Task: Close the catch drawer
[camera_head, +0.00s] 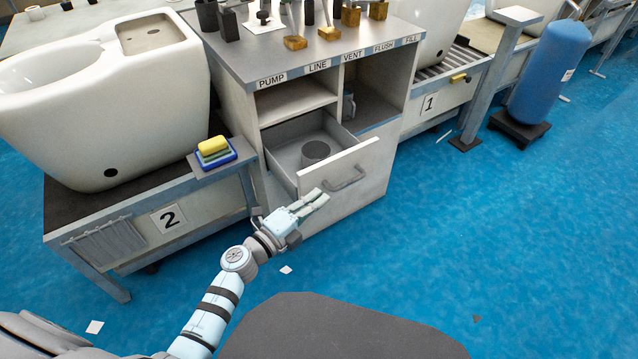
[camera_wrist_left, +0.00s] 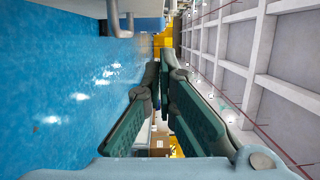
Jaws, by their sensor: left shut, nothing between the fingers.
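The catch drawer (camera_head: 338,170) is pulled out of the grey cabinet, with its pale front and grey bar handle (camera_head: 345,180) facing the floor area. A grey cylindrical cup (camera_head: 315,152) sits inside it. My left gripper (camera_head: 322,197) is just in front of the drawer front, left of and below the handle in the picture. Whether it touches the front I cannot tell. Its fingers are shut and empty; they also show in the left wrist view (camera_wrist_left: 161,75). My right gripper is not in view.
A bench marked 2 (camera_head: 168,218) with a toilet (camera_head: 110,110) and sponges (camera_head: 213,147) stands at left. A blue tank (camera_head: 550,70) stands at right. The blue floor right of the drawer is clear.

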